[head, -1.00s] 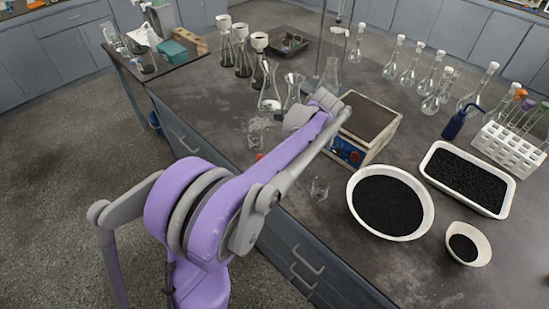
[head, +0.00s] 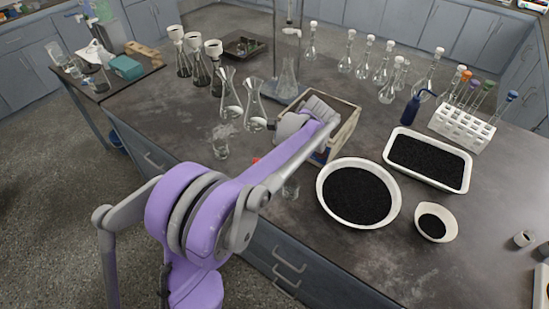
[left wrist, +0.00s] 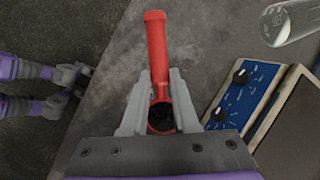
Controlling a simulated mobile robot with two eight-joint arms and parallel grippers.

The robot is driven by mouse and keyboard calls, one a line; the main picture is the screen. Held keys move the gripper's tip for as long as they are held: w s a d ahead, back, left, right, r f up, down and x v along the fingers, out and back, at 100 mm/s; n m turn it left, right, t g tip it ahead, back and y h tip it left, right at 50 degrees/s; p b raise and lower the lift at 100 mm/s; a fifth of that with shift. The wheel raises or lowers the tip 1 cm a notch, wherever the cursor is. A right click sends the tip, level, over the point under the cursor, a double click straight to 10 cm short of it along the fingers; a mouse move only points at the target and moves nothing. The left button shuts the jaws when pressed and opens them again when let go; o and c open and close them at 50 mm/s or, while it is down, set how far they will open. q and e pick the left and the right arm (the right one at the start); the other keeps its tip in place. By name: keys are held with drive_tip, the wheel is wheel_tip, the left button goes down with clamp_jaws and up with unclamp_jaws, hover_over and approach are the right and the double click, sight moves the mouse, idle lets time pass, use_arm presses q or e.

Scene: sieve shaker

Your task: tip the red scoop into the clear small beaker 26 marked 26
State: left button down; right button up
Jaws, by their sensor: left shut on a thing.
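My left gripper (left wrist: 160,98) is shut on the red scoop (left wrist: 156,50), which shows in the left wrist view with its handle pointing up the picture. Black grains (left wrist: 161,117) lie in its bowl. A clear vessel (left wrist: 290,22) with a faint mark shows at the wrist view's upper right.
A boxy device (head: 345,122) with a blue knob panel (left wrist: 238,92) stands beside the gripper. A round white bowl (head: 329,205) and a white tray (head: 458,180) hold black grains. Glass flasks (head: 254,112) stand behind the arm.

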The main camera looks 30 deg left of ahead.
use_arm(q)
drive_tip(key=shift+s+d+f+n+t+y+b, duration=0.25)
drive_tip(key=shift+s+f+n+t+y+b, duration=0.55)
drive_tip(key=shift+t+y+b, duration=1.65)
drive_tip(key=shift+s+d+f+n+t+y+b, duration=0.25)
drive_tip(key=shift+n+t+y+b, duration=0.95)
drive_tip(key=shift+t+y+b, duration=1.25)
drive_tip(key=shift+s+d+f+n+t+y+b, duration=0.35)
drive_tip(key=shift+f+n+t+y+b, duration=0.5)
drive_tip(key=shift+t+y+b, duration=1.6)
use_arm(e)
wheel_tip(320, 180, down, 19)
drive_tip(key=s+b, duration=0.1)
drive_tip(key=s, duration=0.1)
drive_tip(key=shift+s+r+g, duration=0.15)
drive_tip(key=shift+s+g, duration=0.2)
drive_tip(key=shift+g, duration=0.05)
use_arm(q)
drive_tip(key=shift+s+a+r+g+h, duration=0.1)
drive_tip(key=shift+r+g+h, duration=0.1)
drive_tip(key=shift+g+h, duration=0.55)
